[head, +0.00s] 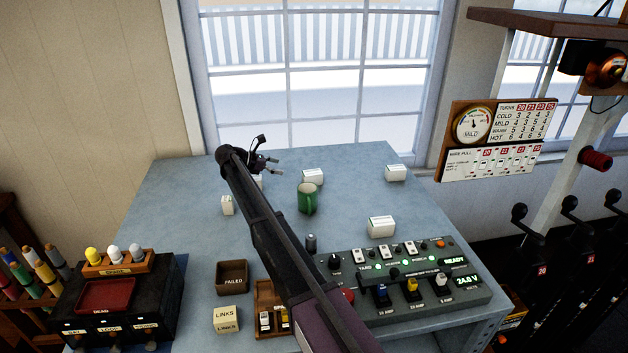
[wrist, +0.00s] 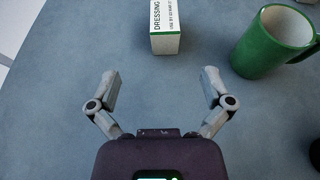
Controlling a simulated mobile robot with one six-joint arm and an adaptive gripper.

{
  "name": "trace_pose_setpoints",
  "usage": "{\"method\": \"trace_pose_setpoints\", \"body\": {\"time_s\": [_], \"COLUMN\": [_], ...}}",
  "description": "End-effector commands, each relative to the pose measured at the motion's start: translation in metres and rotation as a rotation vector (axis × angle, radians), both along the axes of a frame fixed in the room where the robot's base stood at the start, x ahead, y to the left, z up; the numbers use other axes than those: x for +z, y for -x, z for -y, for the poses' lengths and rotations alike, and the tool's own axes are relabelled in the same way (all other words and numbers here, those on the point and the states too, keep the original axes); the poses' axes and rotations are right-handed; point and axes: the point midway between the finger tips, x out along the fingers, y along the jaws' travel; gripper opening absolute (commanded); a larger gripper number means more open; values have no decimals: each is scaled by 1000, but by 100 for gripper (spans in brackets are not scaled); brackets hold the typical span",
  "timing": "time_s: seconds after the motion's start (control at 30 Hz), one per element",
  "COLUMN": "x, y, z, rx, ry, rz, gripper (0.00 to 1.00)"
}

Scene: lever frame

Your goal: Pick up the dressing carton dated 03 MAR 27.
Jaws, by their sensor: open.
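My gripper (head: 274,166) is open and empty above the back left of the table; its spread fingers also show in the wrist view (wrist: 161,80). A white carton with green edging marked DRESSING (wrist: 168,28) lies just ahead of the gap between them, apart from both, cut off by the top edge. Its use-by line is too small to read surely. In the head view several white cartons stand on the table: back middle (head: 313,176), back right (head: 396,173), right (head: 381,227), left (head: 227,205), and one partly hidden by my gripper (head: 258,181). Their dates are unreadable.
A green mug (head: 307,199) stands among the cartons; in the wrist view it is right of the nearest carton (wrist: 265,45). A control panel (head: 410,280), a FAILED tray (head: 232,277) and a LINKS box (head: 227,320) occupy the front. The table's left part (head: 165,205) is clear.

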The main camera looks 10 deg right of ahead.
Motion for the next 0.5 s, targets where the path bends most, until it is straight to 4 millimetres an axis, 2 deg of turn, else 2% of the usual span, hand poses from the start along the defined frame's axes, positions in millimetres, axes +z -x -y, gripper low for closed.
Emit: {"method": "trace_pose_setpoints", "body": {"time_s": [0.27,0.5], "x": [-1,-11], "y": [-1,-2], "z": [7,27], "rx": [-6,-8], "ry": [-1,-1], "rz": [1,2], "gripper": [100,100]}}
